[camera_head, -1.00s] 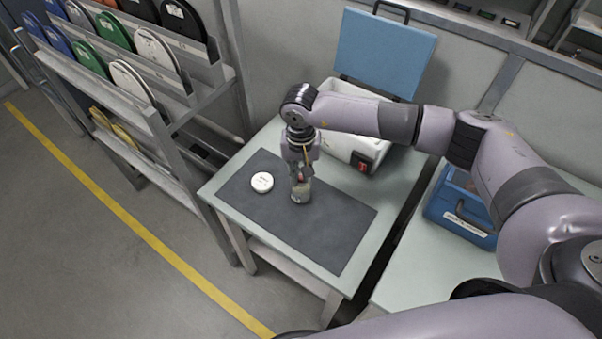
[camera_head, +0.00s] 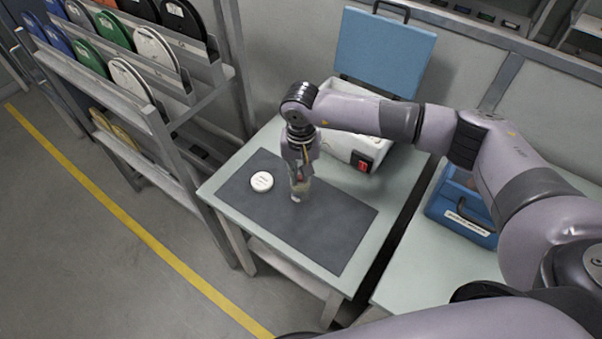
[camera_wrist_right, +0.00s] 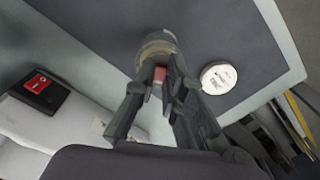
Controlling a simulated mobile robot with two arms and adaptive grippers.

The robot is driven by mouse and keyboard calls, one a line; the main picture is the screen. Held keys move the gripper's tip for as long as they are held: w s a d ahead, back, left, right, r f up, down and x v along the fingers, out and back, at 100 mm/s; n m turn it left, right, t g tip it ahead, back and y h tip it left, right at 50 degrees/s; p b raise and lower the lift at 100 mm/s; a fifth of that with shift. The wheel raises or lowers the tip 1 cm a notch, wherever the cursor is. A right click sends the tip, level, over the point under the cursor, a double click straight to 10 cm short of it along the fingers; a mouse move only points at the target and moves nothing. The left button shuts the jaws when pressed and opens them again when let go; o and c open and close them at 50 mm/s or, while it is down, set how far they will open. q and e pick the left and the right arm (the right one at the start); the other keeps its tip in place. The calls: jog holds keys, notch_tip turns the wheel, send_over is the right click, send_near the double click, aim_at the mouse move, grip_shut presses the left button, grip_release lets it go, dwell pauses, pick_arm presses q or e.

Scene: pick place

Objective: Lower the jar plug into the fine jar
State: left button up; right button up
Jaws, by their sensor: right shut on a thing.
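My right gripper (camera_head: 300,175) points down over the dark mat and is shut on a small red piece, seemingly the jar plug (camera_wrist_right: 160,74). In the right wrist view the gripper (camera_wrist_right: 162,85) has its fingers close around this piece. Right beyond the fingertips is a glassy jar with a tan band (camera_wrist_right: 157,42), apparently the fine jar; in the head view it (camera_head: 299,190) shows just below the fingers. The fingers hide where plug and jar meet, so I cannot tell how deep the plug sits. My left gripper is not in view.
A white labelled disc (camera_head: 262,181) lies on the mat (camera_head: 330,225), left of the jar; the mat's front right is clear. A white case with a blue lid (camera_head: 384,50) stands behind. A blue box (camera_head: 462,210) is at right, a rack (camera_head: 165,125) at left.

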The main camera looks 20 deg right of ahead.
jog(key=shift+s+d+f, duration=0.1)
jog(key=shift+s+f, duration=0.35)
jog(key=shift+f, duration=0.3)
jog(key=o, duration=0.8)
jog(key=shift+w+f, duration=0.15)
jog(key=shift+w, duration=0.15)
jog(key=shift+d, duration=0.1)
jog(key=shift+c, duration=0.2)
jog(key=shift+r, duration=0.2)
jog(key=c, duration=0.3)
jog(key=shift+w+r, duration=0.1)
jog(key=shift+r, duration=0.05)
